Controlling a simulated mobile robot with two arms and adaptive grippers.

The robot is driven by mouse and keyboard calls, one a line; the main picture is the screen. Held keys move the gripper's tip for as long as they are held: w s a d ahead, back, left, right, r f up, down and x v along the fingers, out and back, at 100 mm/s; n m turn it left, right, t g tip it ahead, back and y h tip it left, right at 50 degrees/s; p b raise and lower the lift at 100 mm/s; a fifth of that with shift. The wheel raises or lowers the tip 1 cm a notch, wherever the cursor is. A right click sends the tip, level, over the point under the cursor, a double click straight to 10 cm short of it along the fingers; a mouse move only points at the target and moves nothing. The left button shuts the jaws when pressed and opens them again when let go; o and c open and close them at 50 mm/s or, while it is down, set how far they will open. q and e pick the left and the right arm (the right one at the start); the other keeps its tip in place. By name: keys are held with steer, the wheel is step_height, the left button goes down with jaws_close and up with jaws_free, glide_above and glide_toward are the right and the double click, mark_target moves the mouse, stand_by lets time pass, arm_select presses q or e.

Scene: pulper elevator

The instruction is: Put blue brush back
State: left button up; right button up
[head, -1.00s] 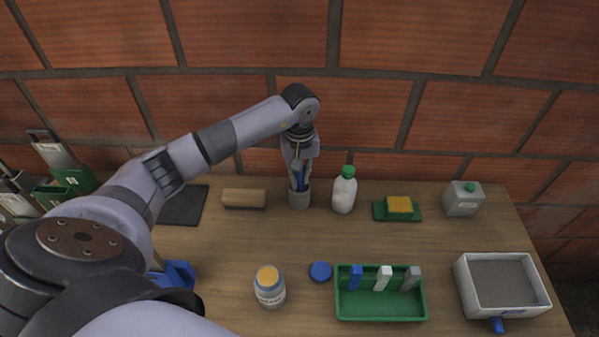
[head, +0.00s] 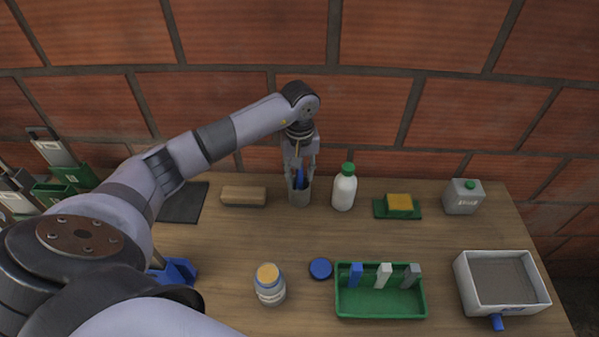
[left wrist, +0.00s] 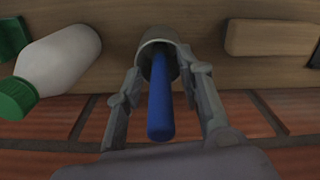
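The blue brush (head: 300,176) stands in a grey cup (head: 299,197) near the back of the table; its blue handle (left wrist: 160,108) points up out of the cup in the left wrist view. Its lower end is hidden inside the cup (left wrist: 157,34). My left gripper (head: 300,172) is above the cup, pointing down. Its fingers are spread on both sides of the handle with gaps showing in the left wrist view (left wrist: 162,82), so it is open. My right gripper is not in view.
A white bottle with a green cap (head: 344,190) stands close right of the cup. A wooden block (head: 244,196) lies to its left. The brick wall (head: 420,120) is close behind. A jar (head: 270,287), blue lid (head: 320,268) and green tray (head: 380,306) are in front.

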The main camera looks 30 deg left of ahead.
arm_select(q)
step_height(320, 180, up, 11)
steer(key=b, duration=0.4)
steer(key=shift+f, duration=0.2)
steer(key=shift+r, duration=0.75)
steer(key=shift+s+f, duration=0.1)
